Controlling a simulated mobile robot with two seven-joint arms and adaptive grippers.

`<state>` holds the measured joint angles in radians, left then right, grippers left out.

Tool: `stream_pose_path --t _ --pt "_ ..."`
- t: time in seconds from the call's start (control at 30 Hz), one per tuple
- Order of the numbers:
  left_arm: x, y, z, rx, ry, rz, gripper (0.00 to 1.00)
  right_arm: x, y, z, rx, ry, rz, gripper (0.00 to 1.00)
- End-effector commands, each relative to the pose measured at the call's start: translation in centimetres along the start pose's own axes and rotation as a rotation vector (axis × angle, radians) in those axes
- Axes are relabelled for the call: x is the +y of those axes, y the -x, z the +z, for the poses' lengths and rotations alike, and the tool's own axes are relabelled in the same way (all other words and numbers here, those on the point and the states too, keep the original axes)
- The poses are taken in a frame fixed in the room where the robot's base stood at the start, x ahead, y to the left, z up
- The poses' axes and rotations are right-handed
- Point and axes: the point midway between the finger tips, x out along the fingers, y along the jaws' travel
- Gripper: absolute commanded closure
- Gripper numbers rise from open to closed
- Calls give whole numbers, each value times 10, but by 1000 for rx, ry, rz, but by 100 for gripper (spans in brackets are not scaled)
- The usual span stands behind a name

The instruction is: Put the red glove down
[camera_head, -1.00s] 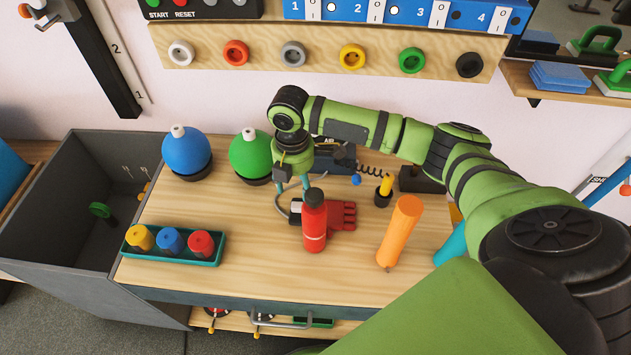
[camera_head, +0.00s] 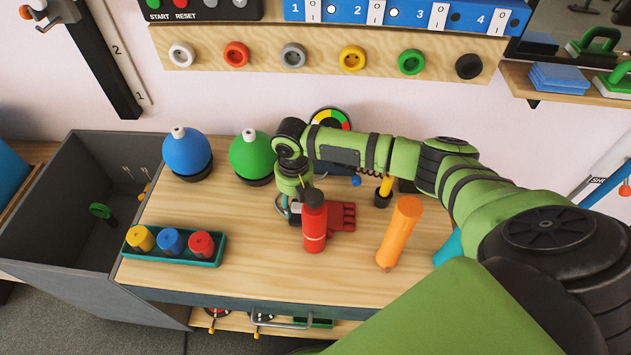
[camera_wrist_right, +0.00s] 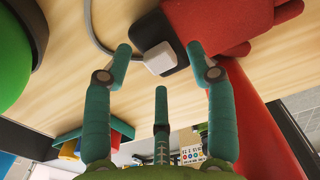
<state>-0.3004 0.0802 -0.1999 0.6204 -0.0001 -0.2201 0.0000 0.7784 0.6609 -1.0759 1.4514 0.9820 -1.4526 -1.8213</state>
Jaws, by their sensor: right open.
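The red glove (camera_head: 342,217) lies on the wooden worktop, partly hidden behind a red bottle (camera_head: 314,226) in the head view. In the right wrist view the red glove (camera_wrist_right: 215,22) shows at the top, with a dark cuff and a small pale block (camera_wrist_right: 159,58) at its cuff end. My right gripper (camera_head: 290,211) is low over the worktop, just left of the glove's cuff. In the wrist view the teal fingers of my right gripper (camera_wrist_right: 159,55) are spread, with the pale block between or beyond their tips. Contact cannot be told. My left gripper is not in view.
A blue ball-shaped bottle (camera_head: 186,152) and a green one (camera_head: 250,155) stand behind left. A green tray (camera_head: 214,254) with coloured pots is front left. The worktop front (camera_head: 255,275) is clear.

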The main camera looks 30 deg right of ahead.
Motion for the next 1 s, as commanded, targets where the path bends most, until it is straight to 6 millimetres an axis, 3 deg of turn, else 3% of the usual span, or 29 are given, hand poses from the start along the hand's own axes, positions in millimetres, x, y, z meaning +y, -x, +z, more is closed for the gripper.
stream_pose_path --t 0.1,0.37,0.5,1.0 --pt "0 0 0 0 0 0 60 -1 -12 0 0 1 -2 43" --pt "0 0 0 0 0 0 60 0 -14 0 -1 1 -1 43" --pt "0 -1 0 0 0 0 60 -1 -14 0 -1 0 -1 99" --pt "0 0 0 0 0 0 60 0 -7 0 -2 0 1 100"
